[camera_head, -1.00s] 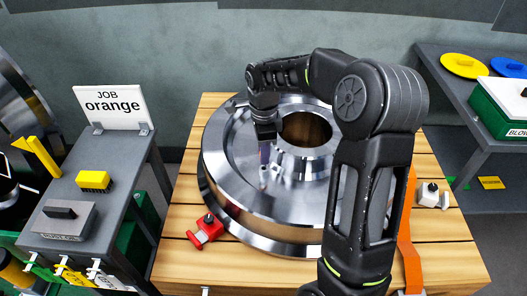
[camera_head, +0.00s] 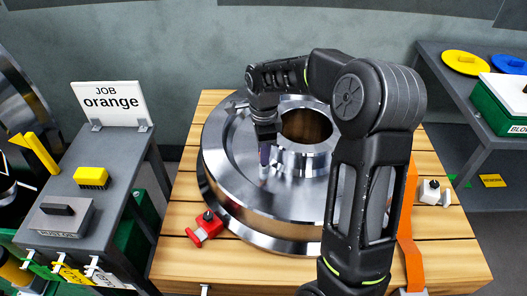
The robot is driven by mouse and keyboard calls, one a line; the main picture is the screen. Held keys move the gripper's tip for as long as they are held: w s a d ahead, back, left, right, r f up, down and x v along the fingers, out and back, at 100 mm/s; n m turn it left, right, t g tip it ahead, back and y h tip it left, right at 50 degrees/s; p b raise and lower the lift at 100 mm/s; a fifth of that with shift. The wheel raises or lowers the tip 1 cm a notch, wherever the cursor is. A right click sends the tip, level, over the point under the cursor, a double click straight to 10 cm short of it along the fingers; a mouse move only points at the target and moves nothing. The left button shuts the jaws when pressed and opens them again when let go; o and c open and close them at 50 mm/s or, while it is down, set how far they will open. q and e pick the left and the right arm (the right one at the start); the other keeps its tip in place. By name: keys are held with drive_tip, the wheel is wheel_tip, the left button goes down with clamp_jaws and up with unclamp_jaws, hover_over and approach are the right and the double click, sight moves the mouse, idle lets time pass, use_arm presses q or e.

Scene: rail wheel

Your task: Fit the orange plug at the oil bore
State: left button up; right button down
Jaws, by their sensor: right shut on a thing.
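A large shiny steel rail wheel (camera_head: 225,190) lies flat on the wooden-slat table, its raised hub with a wide central bore (camera_head: 305,127) facing up. My right arm reaches over it from the front right. My right gripper (camera_head: 264,160) points down over the wheel's face, just left of the hub. It is shut on a small slim thing with a purple upper part and a pale lower end, close to the steel. I cannot make out an orange plug, and the oil bore cannot be told apart here. My left gripper is not in view.
A sign reading "JOB orange" (camera_head: 110,103) stands on the grey left bench (camera_head: 120,190), with a yellow block (camera_head: 91,177). A red clamp-like piece (camera_head: 205,228) and a white one (camera_head: 431,192) sit beside the wheel. An orange strap (camera_head: 412,240) lies right. Shelves stand back right.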

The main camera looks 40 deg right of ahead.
drive_tip(key=shift+f+b, duration=0.55)
drive_tip(key=shift+f, duration=0.35)
drive_tip(key=c, duration=1.2)
unclamp_jaws()
drive_tip(key=shift+r, duration=0.1)
wheel_tip(320, 180, up, 8)
drive_tip(key=shift+f, duration=0.15)
